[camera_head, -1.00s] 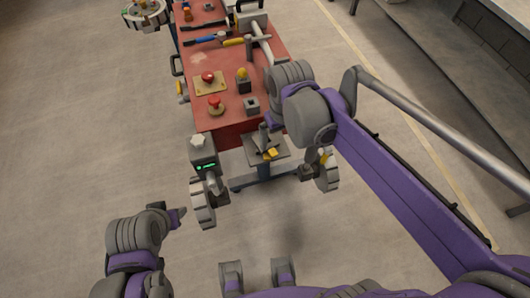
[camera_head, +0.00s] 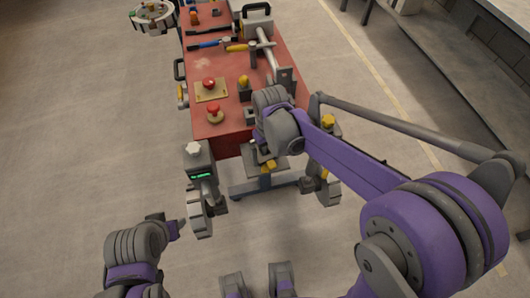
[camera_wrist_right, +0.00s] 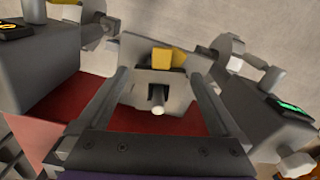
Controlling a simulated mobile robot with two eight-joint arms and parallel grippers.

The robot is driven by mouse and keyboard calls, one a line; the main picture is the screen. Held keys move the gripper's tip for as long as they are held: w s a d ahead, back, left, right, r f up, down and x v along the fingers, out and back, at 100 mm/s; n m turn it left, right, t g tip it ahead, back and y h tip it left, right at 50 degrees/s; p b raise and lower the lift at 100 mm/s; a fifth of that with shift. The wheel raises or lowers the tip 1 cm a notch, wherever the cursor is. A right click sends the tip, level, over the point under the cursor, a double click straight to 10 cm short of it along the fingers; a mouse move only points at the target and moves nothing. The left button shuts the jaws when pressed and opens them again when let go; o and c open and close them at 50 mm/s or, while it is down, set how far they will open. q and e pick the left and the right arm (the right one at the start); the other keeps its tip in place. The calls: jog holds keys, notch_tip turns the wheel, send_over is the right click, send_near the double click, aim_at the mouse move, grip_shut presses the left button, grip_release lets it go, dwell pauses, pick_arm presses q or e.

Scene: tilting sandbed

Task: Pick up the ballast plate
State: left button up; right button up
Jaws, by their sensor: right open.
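A grey plate with a yellow block on it, which I take to be the ballast plate (camera_head: 270,165), is at the near end of the red-topped bench, mostly hidden by my right wrist. In the right wrist view the grey plate (camera_wrist_right: 132,76) lies ahead between my fingers, with a pale-tipped peg in front of it. My right gripper (camera_wrist_right: 158,74) is open, one finger toward each side of the plate; I cannot tell whether they touch it. My left gripper (camera_head: 170,224) is low at the left, away from the bench, its jaw state unclear.
The red bench top (camera_head: 213,132) carries red buttons, a yellow-topped block and tools. A grey box with a green display (camera_head: 201,175) and a wheel (camera_head: 199,213) sit at its near left corner. Another wheel is at the near right. Open floor lies left.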

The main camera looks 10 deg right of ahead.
jog(key=shift+f, duration=0.6)
jog(key=c, duration=1.2)
jog(key=shift+o, duration=0.2)
jog(key=shift+r, duration=0.15)
notch_tip(320, 180, up, 10)
jog(key=p, duration=0.1)
notch_tip(320, 180, up, 6)
jog(key=p, duration=0.4)
send_over(269, 159)
pick_arm(q)
notch_tip(269, 159, up, 6)
jog(key=w, duration=0.1)
jog(key=shift+w, duration=0.3)
pick_arm(e)
jog(key=shift+w+r, duration=0.15)
jog(key=shift+r, duration=0.05)
